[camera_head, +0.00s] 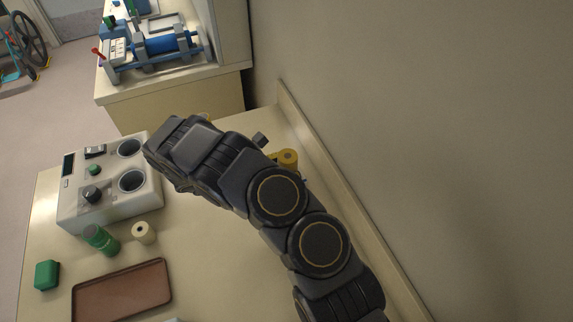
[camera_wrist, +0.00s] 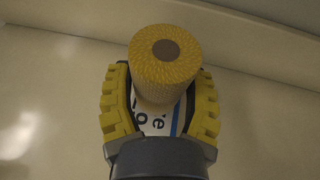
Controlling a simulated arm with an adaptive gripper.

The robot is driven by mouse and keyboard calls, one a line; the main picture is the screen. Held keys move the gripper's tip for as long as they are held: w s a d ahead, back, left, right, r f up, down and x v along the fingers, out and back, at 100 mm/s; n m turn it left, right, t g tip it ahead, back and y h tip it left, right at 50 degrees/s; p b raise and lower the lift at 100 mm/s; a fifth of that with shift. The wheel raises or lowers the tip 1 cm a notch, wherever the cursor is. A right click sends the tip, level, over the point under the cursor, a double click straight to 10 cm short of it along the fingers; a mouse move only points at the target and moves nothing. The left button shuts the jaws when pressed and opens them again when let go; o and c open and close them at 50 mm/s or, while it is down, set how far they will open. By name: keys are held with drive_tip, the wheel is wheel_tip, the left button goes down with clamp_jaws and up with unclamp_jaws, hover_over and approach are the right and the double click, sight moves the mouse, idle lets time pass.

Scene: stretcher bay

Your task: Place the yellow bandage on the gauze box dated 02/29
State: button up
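The yellow bandage (camera_wrist: 165,75) is an upright roll with a brown core. In the wrist view it stands between the two yellow-padded fingers of my gripper (camera_wrist: 160,88), close to both. I cannot tell whether the pads press on it. A white surface with dark print and a blue stripe (camera_wrist: 176,121) shows below the roll between the fingers; most of it is hidden and no date can be read. In the head view the yellow roll (camera_head: 288,158) shows just past my arm, which hides most of my gripper and what lies around it.
A grey-white device with two round wells (camera_head: 108,190) stands on the left of the counter. Near it are a green bottle (camera_head: 101,240), a cream roll (camera_head: 144,233), a green box (camera_head: 47,275) and a brown tray (camera_head: 122,291). A wall borders the counter's right side.

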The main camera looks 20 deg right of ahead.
drive_tip(key=shift+o, duration=1.3)
drive_tip(key=shift+r, duration=0.15)
drive_tip(key=v, duration=1.2)
drive_tip(key=s+d+r+m+g+y, duration=0.25)
drive_tip(key=s+d+r+m, duration=0.2)
drive_tip(key=r, duration=0.25)
drive_tip(key=s+d+r+m+g+y, duration=0.2)
drive_tip(key=s+d+r+m+g, duration=0.15)
drive_tip(key=s+r+m, duration=0.25)
drive_tip(key=s+a+r+m+y, duration=0.1)
drive_tip(key=s+r+m+y, duration=0.1)
drive_tip(key=s, duration=0.4)
drive_tip(key=s+a+r+m+t+y, duration=0.1)
drive_tip(key=s+a+r+m+y, duration=0.1)
drive_tip(key=s+m+y, duration=0.2)
drive_tip(key=s+a+r+m+t+y, duration=0.1)
drive_tip(key=s+a+r+m+y, duration=0.1)
drive_tip(key=s, duration=0.6)
drive_tip(key=shift+a+m+y, duration=0.25)
drive_tip(key=shift+m+y, duration=0.2)
drive_tip(key=shift+m, duration=0.3)
